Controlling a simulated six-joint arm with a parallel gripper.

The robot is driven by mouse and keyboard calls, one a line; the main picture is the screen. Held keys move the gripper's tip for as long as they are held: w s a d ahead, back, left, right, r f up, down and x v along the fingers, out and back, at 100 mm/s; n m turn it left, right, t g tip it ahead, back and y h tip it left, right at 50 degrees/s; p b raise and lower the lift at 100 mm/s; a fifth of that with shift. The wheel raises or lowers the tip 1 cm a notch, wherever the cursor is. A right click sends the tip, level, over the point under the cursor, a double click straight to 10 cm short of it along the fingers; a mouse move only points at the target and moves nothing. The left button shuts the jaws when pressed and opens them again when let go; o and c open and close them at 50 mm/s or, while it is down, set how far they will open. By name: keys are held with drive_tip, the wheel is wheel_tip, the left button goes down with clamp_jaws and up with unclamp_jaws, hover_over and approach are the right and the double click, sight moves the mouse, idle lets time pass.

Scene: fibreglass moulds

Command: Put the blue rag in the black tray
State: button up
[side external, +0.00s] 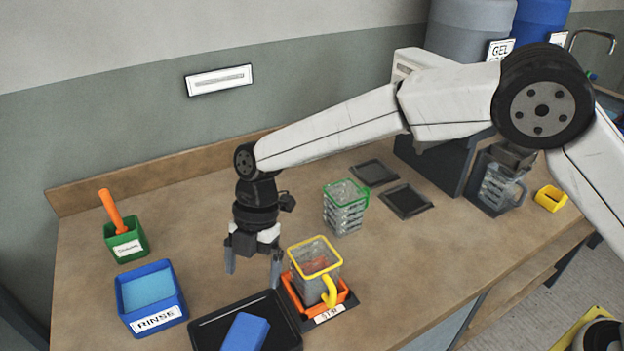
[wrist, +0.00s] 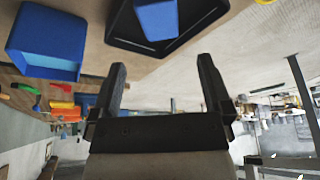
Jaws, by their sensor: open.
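The blue rag (side external: 245,332) looks like a folded block and lies in the black tray (side external: 206,332) at the bottom of the side view, where the frame cuts off the near part. In the wrist view the rag (wrist: 157,20) rests within the dark walls of the tray (wrist: 120,32), partly cut by the top edge. My gripper (side external: 253,268) is open and empty, pointing down above the bench just behind the tray, apart from the rag. In the wrist view the two fingers of my gripper (wrist: 162,64) are spread with nothing between them.
A blue RINSE tub (side external: 172,285) stands left of the tray. A yellow-rimmed pitcher (side external: 318,286) sits in an orange holder close to my gripper's right. A green caddy (side external: 126,248) stands back left. Green-rimmed clear containers (side external: 345,213) and dark flat trays (side external: 405,201) lie behind.

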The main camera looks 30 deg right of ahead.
drive_tip(key=d+r+m+t+h, duration=0.1)
drive_tip(key=d+r+m+t, duration=0.15)
drive_tip(key=d+m, duration=1.4)
drive_tip(key=s+d+f+m+t+h, duration=0.1)
drive_tip(key=s+d+m, duration=0.4)
drive_tip(key=d, duration=0.5)
drive_tip(key=s+d+f+m+t+h, duration=0.1)
drive_tip(key=s+d+m+t, duration=0.1)
drive_tip(key=s+d+m, duration=0.3)
drive_tip(key=s+d, duration=0.3)
drive_tip(key=d, duration=0.1)
drive_tip(key=shift+d, duration=0.4)
